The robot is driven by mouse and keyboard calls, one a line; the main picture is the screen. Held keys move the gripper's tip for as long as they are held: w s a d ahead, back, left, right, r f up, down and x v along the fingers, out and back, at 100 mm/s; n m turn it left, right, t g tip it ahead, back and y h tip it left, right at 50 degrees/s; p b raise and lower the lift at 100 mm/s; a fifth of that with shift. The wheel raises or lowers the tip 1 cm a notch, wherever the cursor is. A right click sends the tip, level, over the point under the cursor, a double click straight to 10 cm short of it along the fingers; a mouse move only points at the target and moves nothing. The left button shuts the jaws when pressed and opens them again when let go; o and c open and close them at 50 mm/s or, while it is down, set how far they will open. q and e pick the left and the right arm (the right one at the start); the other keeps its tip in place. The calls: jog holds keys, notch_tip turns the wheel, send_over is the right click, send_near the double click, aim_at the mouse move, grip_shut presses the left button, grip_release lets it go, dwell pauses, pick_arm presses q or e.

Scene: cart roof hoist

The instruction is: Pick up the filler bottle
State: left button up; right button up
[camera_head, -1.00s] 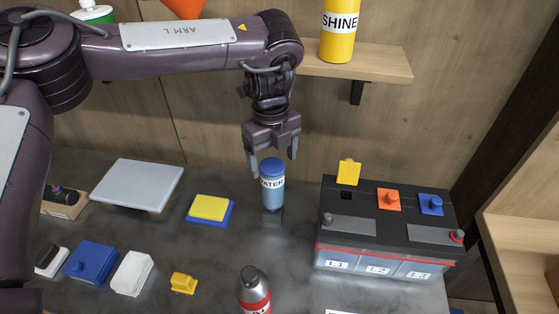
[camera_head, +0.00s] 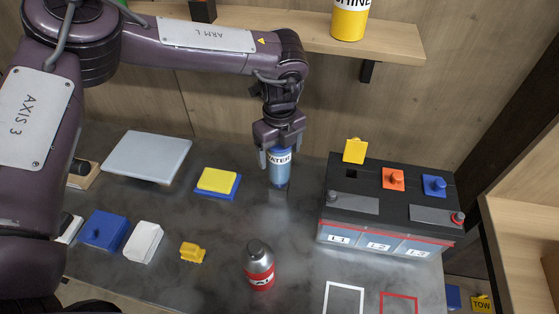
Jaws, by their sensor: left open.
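The filler bottle, a blue bottle with a white WATER label (camera_head: 280,173), stands upright on the grey bench, left of the battery. My left gripper (camera_head: 280,156) points down over it and is open, with a finger on each side of its upper part. The blue cap is hidden under the gripper's palm. I cannot tell whether the fingers touch the bottle. The black battery (camera_head: 385,204) has a raised yellow cap (camera_head: 355,150), an orange cap (camera_head: 393,179) and a blue cap (camera_head: 434,185). My right gripper is out of view.
A yellow sponge-like block on blue (camera_head: 217,181) and a pale flat plate (camera_head: 147,157) lie to the left. White and red outlines mark the front right bench. A shelf (camera_head: 400,45) hangs behind.

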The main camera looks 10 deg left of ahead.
pick_arm(q)
jog(key=shift+c, duration=0.5)
jog(key=c, duration=1.2)
jog(key=shift+r, duration=0.1)
jog(key=shift+r, duration=0.1)
